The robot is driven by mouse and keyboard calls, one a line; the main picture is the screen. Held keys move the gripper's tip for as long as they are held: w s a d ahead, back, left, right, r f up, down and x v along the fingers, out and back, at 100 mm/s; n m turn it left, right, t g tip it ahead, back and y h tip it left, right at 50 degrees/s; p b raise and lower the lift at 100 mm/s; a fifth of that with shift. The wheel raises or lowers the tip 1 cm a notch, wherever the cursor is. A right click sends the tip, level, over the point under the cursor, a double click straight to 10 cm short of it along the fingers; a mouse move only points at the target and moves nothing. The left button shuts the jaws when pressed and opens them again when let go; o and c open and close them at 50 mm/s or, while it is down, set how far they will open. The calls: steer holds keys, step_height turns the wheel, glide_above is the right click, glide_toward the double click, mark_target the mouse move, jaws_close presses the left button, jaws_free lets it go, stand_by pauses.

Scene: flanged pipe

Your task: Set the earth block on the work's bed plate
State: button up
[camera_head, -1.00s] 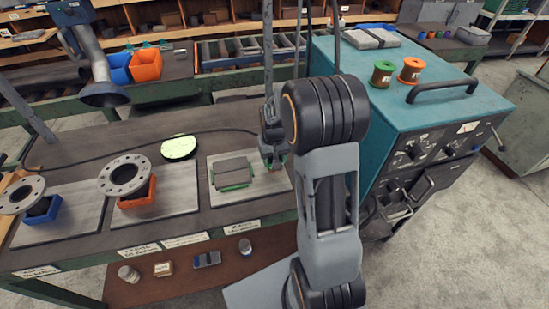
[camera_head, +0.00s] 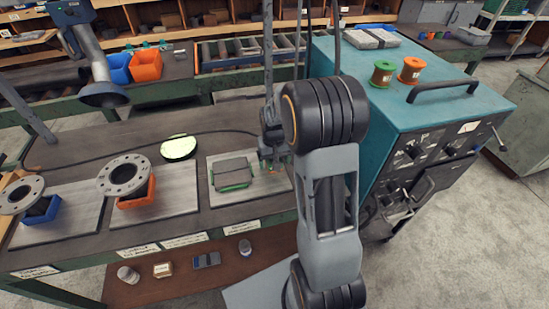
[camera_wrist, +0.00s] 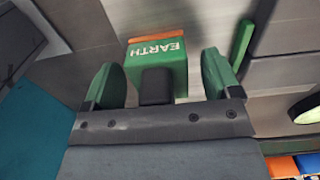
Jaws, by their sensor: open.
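The earth block (camera_wrist: 158,52) is green with an orange edge and reads EARTH, upside down, in the wrist view. It stands between the two green-padded fingers of my gripper (camera_wrist: 160,80), which is open with gaps on both sides of the block. In the head view my gripper (camera_head: 273,152) is over the right part of the right-hand pale bed plate (camera_head: 262,187), and it mostly hides the block. The block appears to rest on this plate, though its underside is hidden. A grey flat piece with green edges (camera_head: 232,172) lies left of it on the plate.
Two more plates to the left hold flanges (camera_head: 124,175) over an orange and a blue bin. A teal machine (camera_head: 430,90) stands close on the right. A bright round disc (camera_head: 178,147) and a cable lie behind the plates.

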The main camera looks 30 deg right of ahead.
step_height(320, 180, up, 23)
steer(key=p, duration=0.7)
steer(key=shift+p, duration=0.3)
stand_by(0.4)
steer(key=s+a+n+t, duration=0.1)
steer(key=s+a, duration=0.3)
steer(key=s, duration=0.4)
steer(key=s+a+n+t, duration=0.1)
steer(key=s+a+t, duration=0.2)
steer(key=s+a, duration=0.2)
steer(key=s, duration=0.3)
steer(key=shift+t, duration=0.3)
